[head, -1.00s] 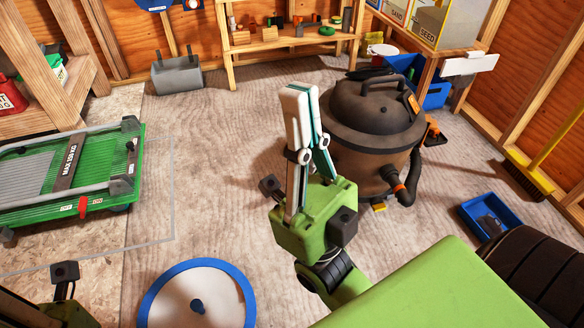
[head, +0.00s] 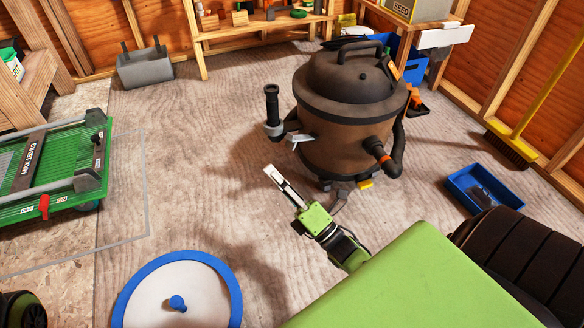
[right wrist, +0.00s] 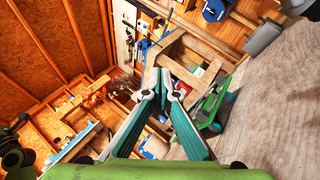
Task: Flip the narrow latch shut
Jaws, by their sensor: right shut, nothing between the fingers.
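A brown shop vacuum (head: 345,150) with a dark lid stands right of centre in the head view. A small pale lever (head: 302,138) sticks out from its left side, below the lid rim. It looks like a latch, but I cannot tell whether it is the narrow one or exactly how it sits. My right gripper (head: 271,171) is in front of and below the vacuum, its fingers pointing up and left, apart from the lever. It is shut and empty; its fingers meet in the right wrist view (right wrist: 165,80), where no latch shows. My left gripper's fingers are out of view.
A dark upright tube (head: 272,110) stands beside the vacuum's left side. A hose with an orange ring (head: 380,158) is on its front right. A green platform cart (head: 50,165) is at left, a blue-rimmed disc (head: 150,300) in front, a blue tray (head: 484,188) at right. Left-centre floor is clear.

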